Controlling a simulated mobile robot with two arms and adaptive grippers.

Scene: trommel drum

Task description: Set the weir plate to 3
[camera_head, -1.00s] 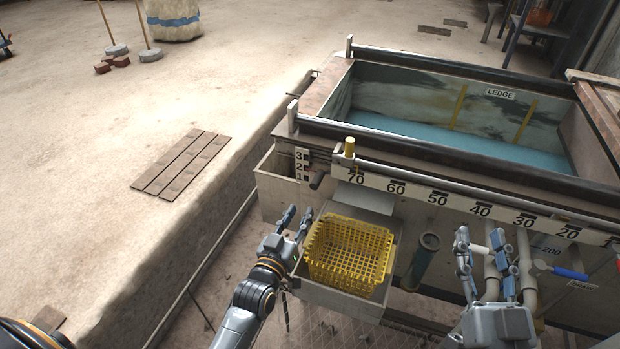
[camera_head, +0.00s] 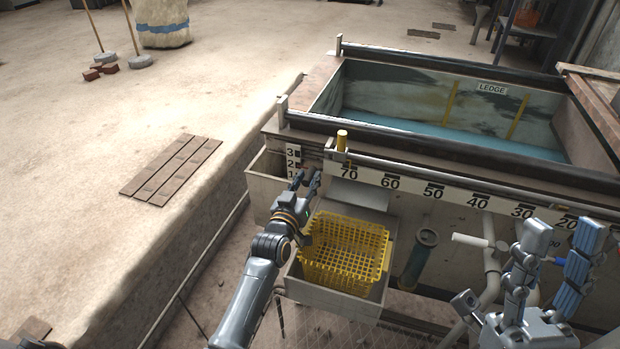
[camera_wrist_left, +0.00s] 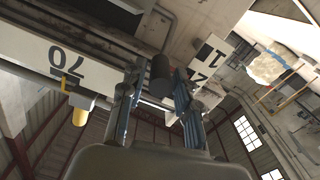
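The number scale (camera_head: 291,162) marked 3, 2, 1 stands on the tank's left end; part of it shows in the left wrist view (camera_wrist_left: 207,62). A dark cylindrical handle (camera_wrist_left: 161,76) beside this scale lies between the fingers of my left gripper (camera_head: 306,178), near their tips. These fingers are apart, one on each side of the handle; I cannot tell whether they touch it. The gripper hides the handle and the scale's lower end in the head view, so the weir plate's setting cannot be read. My right gripper (camera_head: 556,240) is open and empty at the right.
A yellow basket (camera_head: 345,252) sits in a tray just below my left gripper. White-handled pipes (camera_head: 472,240) stand beside my right gripper.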

